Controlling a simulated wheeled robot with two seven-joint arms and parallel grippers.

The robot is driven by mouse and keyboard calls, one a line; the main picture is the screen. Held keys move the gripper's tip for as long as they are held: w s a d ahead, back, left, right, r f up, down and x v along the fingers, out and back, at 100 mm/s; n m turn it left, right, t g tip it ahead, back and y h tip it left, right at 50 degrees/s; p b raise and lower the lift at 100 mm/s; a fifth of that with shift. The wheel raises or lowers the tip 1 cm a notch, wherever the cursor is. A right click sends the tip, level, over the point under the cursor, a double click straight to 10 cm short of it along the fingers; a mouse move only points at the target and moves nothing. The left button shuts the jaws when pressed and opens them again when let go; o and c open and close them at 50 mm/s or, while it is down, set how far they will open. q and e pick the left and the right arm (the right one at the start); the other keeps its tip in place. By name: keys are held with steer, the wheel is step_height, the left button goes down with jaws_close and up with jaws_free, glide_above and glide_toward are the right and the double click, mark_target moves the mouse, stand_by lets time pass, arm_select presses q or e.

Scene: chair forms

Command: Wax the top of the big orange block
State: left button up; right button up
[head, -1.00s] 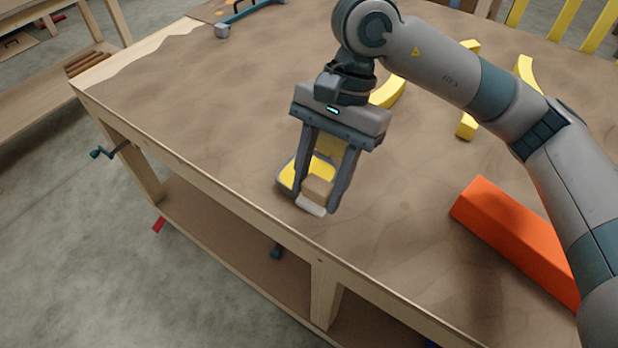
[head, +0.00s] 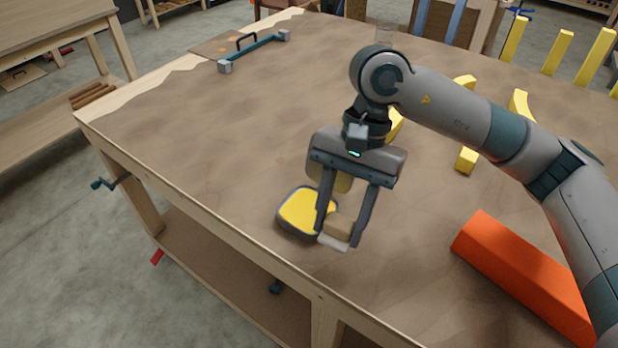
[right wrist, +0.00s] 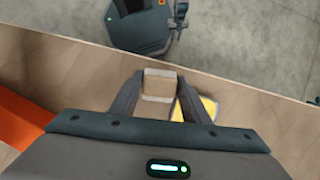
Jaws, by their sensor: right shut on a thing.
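The big orange block (head: 525,272) lies on the table at the right of the head view; part of it also shows at the left edge of the right wrist view (right wrist: 18,122). My right gripper (head: 342,238) is shut on a small tan block with a pale underside (head: 335,241), which also shows between the fingers in the right wrist view (right wrist: 159,86). A dark-rimmed tin of yellow wax (head: 303,208) sits just left of and behind the held block; its yellow corner shows in the right wrist view (right wrist: 208,106). My left gripper is not in view.
The brown worktable (head: 200,140) has bare room left of the tin and between the tin and the orange block. Curved yellow pieces (head: 467,160) lie behind my right arm. A blue bar clamp (head: 255,50) lies at the far left. The table's front edge is close to the tin.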

steer(key=d+f+n, duration=0.1)
steer(key=d+f, duration=0.1)
steer(key=d, duration=0.3)
steer(key=w+d+f+n+h, duration=0.1)
steer(key=d+f+n, duration=0.1)
steer(key=d, duration=0.3)
steer(key=w+d+f+n+h, duration=0.1)
steer(key=d+f+n, duration=0.1)
steer(key=d, duration=0.3)
steer(key=shift+w+d+f+g, duration=0.15)
steer(key=shift+w+f+g, duration=0.15)
steer(key=shift+f, duration=0.25)
steer(key=shift+s+d+f, duration=0.1)
steer(key=shift+d+f, duration=0.05)
steer(key=shift+d, duration=0.25)
